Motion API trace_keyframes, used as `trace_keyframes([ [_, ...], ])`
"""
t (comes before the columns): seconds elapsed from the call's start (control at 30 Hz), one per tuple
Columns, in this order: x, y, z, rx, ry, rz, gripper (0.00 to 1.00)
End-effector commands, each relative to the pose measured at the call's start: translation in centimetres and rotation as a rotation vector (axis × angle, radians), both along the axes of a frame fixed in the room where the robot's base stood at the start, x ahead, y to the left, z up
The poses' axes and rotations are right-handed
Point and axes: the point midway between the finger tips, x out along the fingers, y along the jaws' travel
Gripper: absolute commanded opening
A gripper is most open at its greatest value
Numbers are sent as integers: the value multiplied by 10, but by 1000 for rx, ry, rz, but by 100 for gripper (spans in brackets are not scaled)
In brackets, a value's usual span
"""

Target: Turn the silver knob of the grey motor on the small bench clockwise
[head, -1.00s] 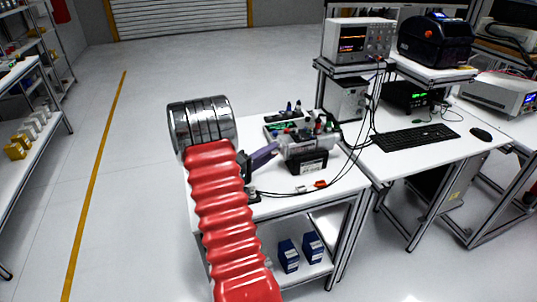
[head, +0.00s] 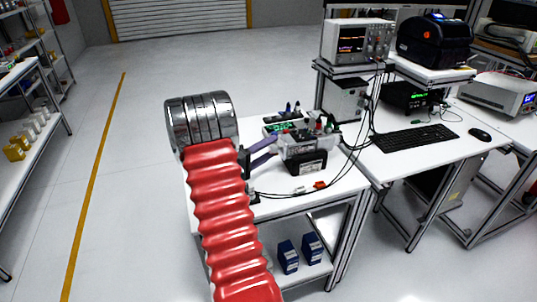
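The grey motor (head: 297,147) sits on the small white bench (head: 330,188), with a black block (head: 306,163) at its front. Its silver knob cannot be made out clearly; it would be small and near my fingers. My gripper (head: 274,149) comes from behind my red arm sleeve and points right at the motor's left side. Its two purple fingers show one above the other with a gap between them. The fingertips are close to the motor's left end; I cannot tell whether they touch anything.
A small device with a green display (head: 283,127) stands behind the motor. Black cables with an orange-red connector (head: 320,185) lie on the bench's front right. Blue boxes (head: 288,256) stand on the lower shelf. A desk with a keyboard (head: 415,138) stands at the right.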

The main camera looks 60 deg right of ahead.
Motion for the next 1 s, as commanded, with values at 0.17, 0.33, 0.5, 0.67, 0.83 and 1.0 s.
trace_keyframes([
  [0.17,0,0,30,-7,-4,0,45],
  [0.33,1,0,54,-6,-4,0,45],
  [0.5,0,0,70,-5,-1,0,45],
  [0.67,0,0,75,-4,-1,0,45],
  [0.83,0,0,74,-4,-1,0,45],
  [1.0,1,1,75,-4,-1,0,45],
])
